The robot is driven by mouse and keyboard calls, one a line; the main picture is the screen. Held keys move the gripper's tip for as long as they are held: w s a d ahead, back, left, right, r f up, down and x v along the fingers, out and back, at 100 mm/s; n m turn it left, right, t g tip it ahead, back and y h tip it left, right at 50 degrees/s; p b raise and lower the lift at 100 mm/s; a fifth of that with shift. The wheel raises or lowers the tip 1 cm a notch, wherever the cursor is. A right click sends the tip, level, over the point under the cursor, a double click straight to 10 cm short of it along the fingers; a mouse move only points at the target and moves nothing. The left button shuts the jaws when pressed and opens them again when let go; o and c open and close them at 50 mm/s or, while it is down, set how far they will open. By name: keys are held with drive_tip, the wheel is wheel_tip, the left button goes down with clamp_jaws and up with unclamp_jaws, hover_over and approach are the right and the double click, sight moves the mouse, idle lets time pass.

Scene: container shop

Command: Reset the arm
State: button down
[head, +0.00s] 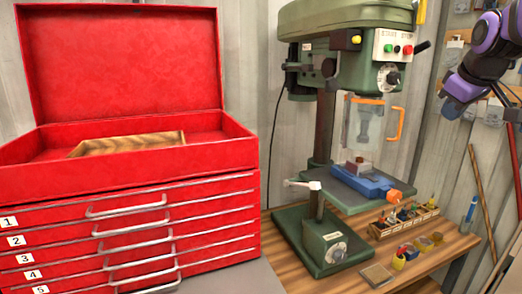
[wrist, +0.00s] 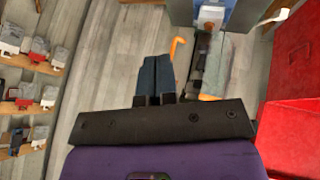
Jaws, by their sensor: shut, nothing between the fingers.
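My gripper (wrist: 156,62) is at the centre of the wrist view. Its two dark fingers lie side by side, shut, with nothing held between them. In the head view my purple arm (head: 487,50) is folded at the upper right, in front of the back wall and right of the green drill press (head: 335,65). It appears clear of the press, and part of it runs out of frame. In the wrist view the press's orange guard handle (wrist: 177,48) shows just beyond and right of my fingers; I cannot tell the distance.
A red toolbox (head: 130,158) with its lid raised and numbered drawers stands at the left. A blue vise (head: 365,183) sits on the press table. A bit rack (head: 404,220) and small bins stand on the wooden bench (head: 440,250). Shelves (wrist: 30,65) with several containers line the wrist view's left.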

drive_tip(key=s+a+f+m+y, duration=0.1)
drive_tip(key=s+a+f+m, duration=0.1)
drive_tip(key=s+a+f, duration=0.2)
drive_tip(key=s+a+f+m+g, duration=0.1)
drive_tip(key=s+a+f, duration=0.4)
drive_tip(key=s+a, duration=0.6)
drive_tip(key=s, duration=0.7)
drive_tip(key=shift+s+a+f+m+g+y, duration=0.15)
drive_tip(key=shift+s+a+m+g+y, duration=0.15)
drive_tip(key=shift+s+m+y, duration=0.1)
